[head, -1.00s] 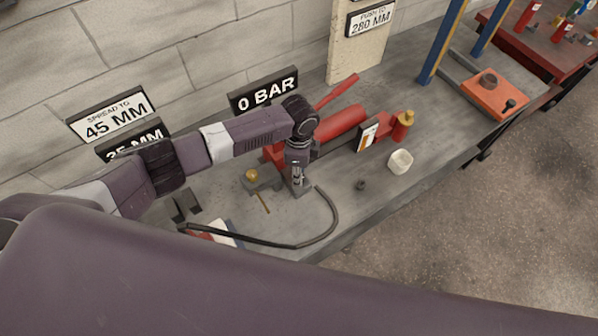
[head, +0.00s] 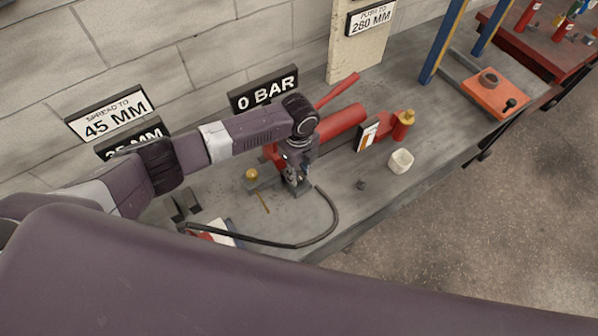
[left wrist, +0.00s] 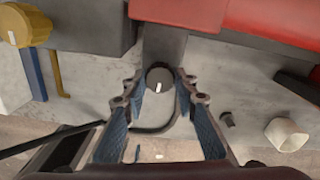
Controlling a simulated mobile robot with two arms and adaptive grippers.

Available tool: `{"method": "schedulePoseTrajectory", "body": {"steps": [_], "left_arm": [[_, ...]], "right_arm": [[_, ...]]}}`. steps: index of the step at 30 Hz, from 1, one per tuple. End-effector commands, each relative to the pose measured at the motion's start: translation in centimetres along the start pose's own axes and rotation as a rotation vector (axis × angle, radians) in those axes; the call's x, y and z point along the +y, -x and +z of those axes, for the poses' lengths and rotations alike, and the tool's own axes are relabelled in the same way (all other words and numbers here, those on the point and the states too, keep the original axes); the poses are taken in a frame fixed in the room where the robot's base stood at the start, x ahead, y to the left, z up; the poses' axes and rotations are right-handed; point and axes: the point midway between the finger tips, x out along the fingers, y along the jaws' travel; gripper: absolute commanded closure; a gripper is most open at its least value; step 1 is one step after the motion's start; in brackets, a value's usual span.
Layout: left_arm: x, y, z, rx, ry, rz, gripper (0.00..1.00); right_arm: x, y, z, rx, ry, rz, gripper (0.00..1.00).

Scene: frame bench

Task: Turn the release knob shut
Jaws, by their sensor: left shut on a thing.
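The release knob (left wrist: 160,80) is a dark round knob with a short white mark, on the grey block at the front of the red pump (head: 343,122). The mark points nearly straight down the left wrist view. My left gripper (head: 294,178) reaches down over the block, and in the left wrist view its two blue-padded fingers (left wrist: 160,76) stand on either side of the knob, shut on it. In the head view the gripper hides the knob. My right gripper is not in view.
A black hose (head: 300,242) curves over the bench (head: 350,215). A brass knob (head: 251,174) sits to the left. A white cup (head: 401,161) and a red bottle (head: 402,126) stand to the right. A sign behind reads 0 BAR (head: 264,89).

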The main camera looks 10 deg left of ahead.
Motion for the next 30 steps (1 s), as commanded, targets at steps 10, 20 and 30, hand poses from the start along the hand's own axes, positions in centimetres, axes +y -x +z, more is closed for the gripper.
{"method": "schedulePoseTrajectory", "body": {"steps": [10,20,30], "left_arm": [[-0.2,0.2,0.1,-0.001,-0.011,-0.006,0.98],[-0.1,0.1,0.1,-0.001,-0.009,-0.004,0.56],[-0.1,1.1,0.1,0.000,-0.009,-0.004,0.56]], "right_arm": [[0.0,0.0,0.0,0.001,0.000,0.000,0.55],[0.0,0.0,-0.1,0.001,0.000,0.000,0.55],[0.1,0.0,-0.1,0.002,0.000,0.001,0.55]]}}
